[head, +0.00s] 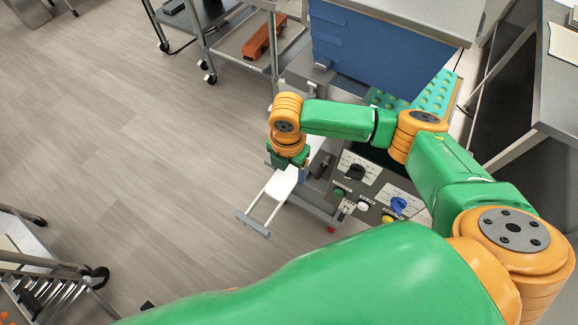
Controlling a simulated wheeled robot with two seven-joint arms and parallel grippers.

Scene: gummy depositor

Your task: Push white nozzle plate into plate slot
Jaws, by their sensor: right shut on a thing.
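The white nozzle plate (282,184) lies at the left side of the depositor, at the inner end of a pale open frame with a grey end bar (253,224) that sticks out over the floor. My right gripper (285,163) reaches down from above and is shut on the plate's far part; its fingertips are mostly hidden by the orange wrist. The plate slot is hidden behind my wrist and the machine's side, so I cannot tell how deep the plate sits. My left gripper is not in view.
The control panel (368,188) with knobs and coloured buttons is right of the plate. A teal mould tray (436,92) and a blue cabinet (375,50) stand behind. A cart with an orange item (262,38) is at the back.

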